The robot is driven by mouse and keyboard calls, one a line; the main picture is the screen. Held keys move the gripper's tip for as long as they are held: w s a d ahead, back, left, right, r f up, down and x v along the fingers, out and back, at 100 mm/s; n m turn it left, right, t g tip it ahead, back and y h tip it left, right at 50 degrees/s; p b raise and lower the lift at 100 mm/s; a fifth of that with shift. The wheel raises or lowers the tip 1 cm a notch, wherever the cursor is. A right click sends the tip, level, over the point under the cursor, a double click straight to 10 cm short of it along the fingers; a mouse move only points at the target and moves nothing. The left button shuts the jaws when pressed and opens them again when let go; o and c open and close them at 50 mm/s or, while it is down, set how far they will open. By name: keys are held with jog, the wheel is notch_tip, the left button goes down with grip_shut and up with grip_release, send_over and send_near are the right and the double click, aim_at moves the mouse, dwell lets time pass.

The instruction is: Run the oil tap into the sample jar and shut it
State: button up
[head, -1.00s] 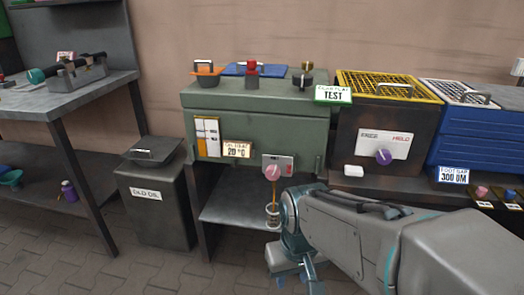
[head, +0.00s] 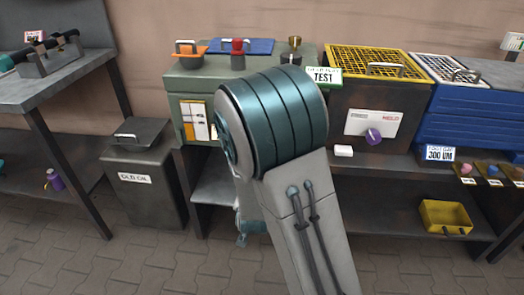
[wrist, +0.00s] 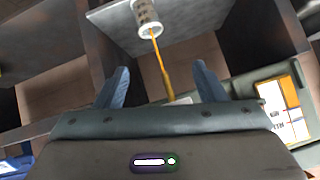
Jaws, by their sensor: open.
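In the wrist view the sample jar (wrist: 148,25), a pale cup with dark marks, is at the top on a grey shelf. A thin amber oil stream (wrist: 160,58) runs to its mouth, so the oil is flowing. How full the jar is cannot be told. My gripper (wrist: 161,73) is open, its two blue fingers on either side of the stream's line and apart from the jar. Nothing is held. The oil tap is not clearly seen; my arm hides its place on the green test cabinet (head: 190,82) in the head view.
A dark old-oil bin (head: 148,190) stands left of the cabinet. A dark box with a purple knob (head: 373,136) and a blue crate (head: 465,125) are on the right. A yellow tray (head: 446,216) sits on a low shelf. The floor in front is clear.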

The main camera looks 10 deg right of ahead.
jog(key=w+d+r+t+h, duration=0.1)
jog(key=w+t, duration=0.1)
jog(key=w, duration=0.2)
jog(key=w+d+r+t+h+p, duration=0.1)
jog(key=w+d+r+t, duration=0.1)
jog(key=w, duration=0.3)
jog(key=w+d+r+n+t+h, duration=0.1)
jog(key=w+d+t, duration=0.1)
jog(key=w, duration=0.3)
jog(key=shift+w+r+t+h+p, duration=0.25)
jog(key=shift+r+t+h+p, duration=0.1)
jog(key=shift+t, duration=0.35)
jog(key=c, duration=1)
